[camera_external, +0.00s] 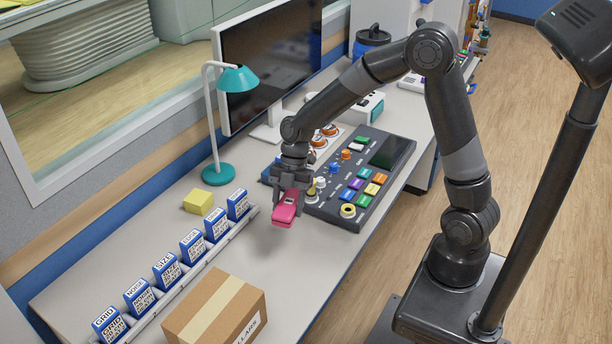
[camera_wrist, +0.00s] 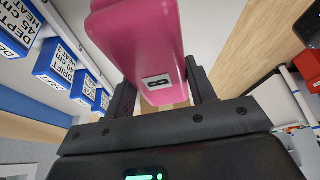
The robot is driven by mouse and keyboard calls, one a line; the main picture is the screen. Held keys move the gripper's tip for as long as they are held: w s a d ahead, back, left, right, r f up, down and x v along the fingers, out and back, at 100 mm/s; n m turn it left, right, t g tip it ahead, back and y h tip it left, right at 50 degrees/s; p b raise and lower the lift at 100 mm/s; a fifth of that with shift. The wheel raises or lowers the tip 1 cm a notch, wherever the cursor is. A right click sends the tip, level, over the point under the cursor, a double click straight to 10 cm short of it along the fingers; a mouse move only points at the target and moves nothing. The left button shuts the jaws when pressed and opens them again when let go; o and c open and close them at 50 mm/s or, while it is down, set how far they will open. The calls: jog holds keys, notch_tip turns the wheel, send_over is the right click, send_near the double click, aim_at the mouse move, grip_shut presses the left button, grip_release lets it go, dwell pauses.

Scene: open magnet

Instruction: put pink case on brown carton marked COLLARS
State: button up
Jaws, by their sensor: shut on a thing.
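The pink case (camera_external: 285,210) is held by my gripper (camera_external: 289,192) above the desk, to the left of the control panel. In the wrist view the pink case (camera_wrist: 140,45) fills the upper middle, with a small white label bearing a dark mark. My gripper's fingers (camera_wrist: 158,100) are shut on it from both sides. The brown carton (camera_external: 215,312) stands at the front of the desk, with pale tape along its top and a partly visible label on its side ending in "LLARS". The carton is below and left of my gripper, apart from it.
A row of blue-and-white labelled boxes (camera_external: 166,270) stands on a rail left of the carton. A yellow block (camera_external: 198,202), a teal lamp (camera_external: 219,174) and a control panel (camera_external: 365,177) are nearby. Clear desk (camera_external: 260,257) lies between case and carton.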

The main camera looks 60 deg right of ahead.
jog(key=a+r+n+g+h, duration=0.1)
jog(key=a+r+n, duration=0.3)
jog(key=a, duration=0.8)
jog(key=a+r+n+g, duration=0.1)
jog(key=a+r+n, duration=0.35)
jog(key=a, duration=0.75)
jog(key=m, duration=0.2)
send_over(214, 317)
jog(key=f, duration=0.3)
jog(key=w+d+f, duration=0.1)
jog(key=f, duration=0.1)
jog(key=shift+f, duration=1.95)
jog(key=shift+f, duration=0.15)
jog(key=o, duration=1)
